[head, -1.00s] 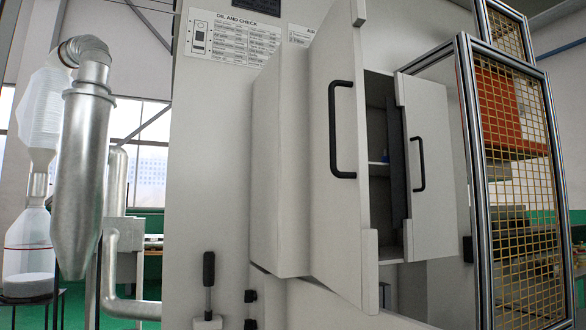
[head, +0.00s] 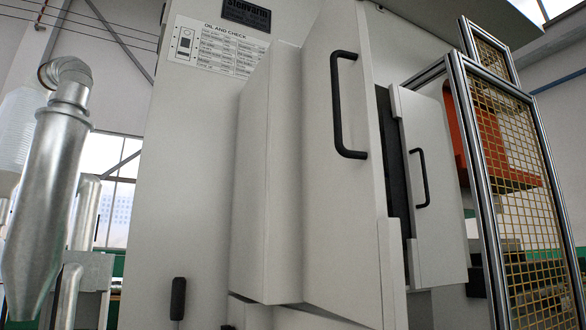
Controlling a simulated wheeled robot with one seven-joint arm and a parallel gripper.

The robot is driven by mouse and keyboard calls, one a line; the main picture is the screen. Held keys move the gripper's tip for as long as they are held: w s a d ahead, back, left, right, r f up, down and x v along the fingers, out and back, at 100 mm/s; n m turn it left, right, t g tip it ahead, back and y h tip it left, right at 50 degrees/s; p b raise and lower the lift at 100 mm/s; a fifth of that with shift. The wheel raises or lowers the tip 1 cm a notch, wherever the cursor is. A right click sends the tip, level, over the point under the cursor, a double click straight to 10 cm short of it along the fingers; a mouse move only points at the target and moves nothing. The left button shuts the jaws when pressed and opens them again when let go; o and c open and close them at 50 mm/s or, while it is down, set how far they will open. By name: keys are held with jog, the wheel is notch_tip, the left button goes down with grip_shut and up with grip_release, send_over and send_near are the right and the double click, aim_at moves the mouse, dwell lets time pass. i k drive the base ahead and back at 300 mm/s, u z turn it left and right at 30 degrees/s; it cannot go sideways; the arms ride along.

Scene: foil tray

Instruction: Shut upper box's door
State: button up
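The light grey box (head: 262,190) is fixed to the front of a large machine and fills the middle of the head view. Its left door (head: 335,225) stands open toward me and carries a black bar handle (head: 337,115). Its right door (head: 432,235) also stands open, farther right, with a smaller black handle (head: 423,178). A dark strip shows between the two doors. The left door hides most of the inside. My gripper is not in view, and nothing is seen touching either handle.
A framed yellow mesh guard (head: 510,150) stands close to the right door. A silver duct (head: 50,195) is at the left. A black lever (head: 178,298) stands below left of the box. A printed label (head: 218,46) is on the machine's front panel (head: 185,180).

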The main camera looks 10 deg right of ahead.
aim_at(353, 264)
jog(key=z, duration=0.3)
jog(key=k, duration=1.05)
jog(key=u, duration=0.15)
jog(key=i, duration=0.35)
jog(key=u, duration=0.05)
